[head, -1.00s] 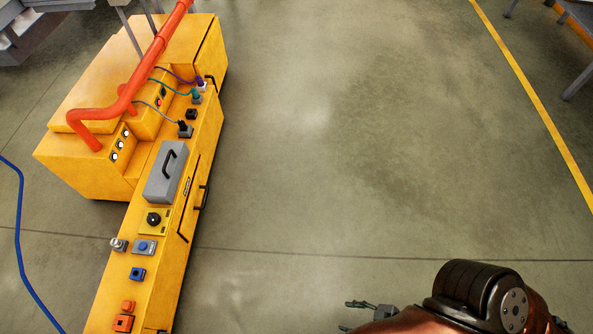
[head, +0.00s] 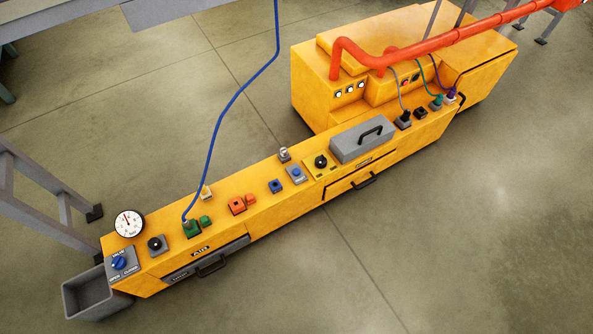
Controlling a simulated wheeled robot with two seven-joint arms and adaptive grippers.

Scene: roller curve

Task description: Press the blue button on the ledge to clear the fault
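The ledge (head: 224,196) is the long yellow top of a low cabinet that runs diagonally across the head view. A round blue button (head: 296,171) sits on a small grey plate near the middle of the ledge. Its label is too small to read. A blue square socket-like block (head: 276,186) is just left of it, and a black knob on a yellow plate (head: 320,162) is just right of it. Nothing covers the button. Neither of my grippers is in view.
A grey handled box (head: 362,143) and plugged cables are farther right on the ledge. A gauge (head: 128,223), a blue valve knob (head: 118,262) and a grey bin (head: 92,296) are at the left end. Floor in front is clear.

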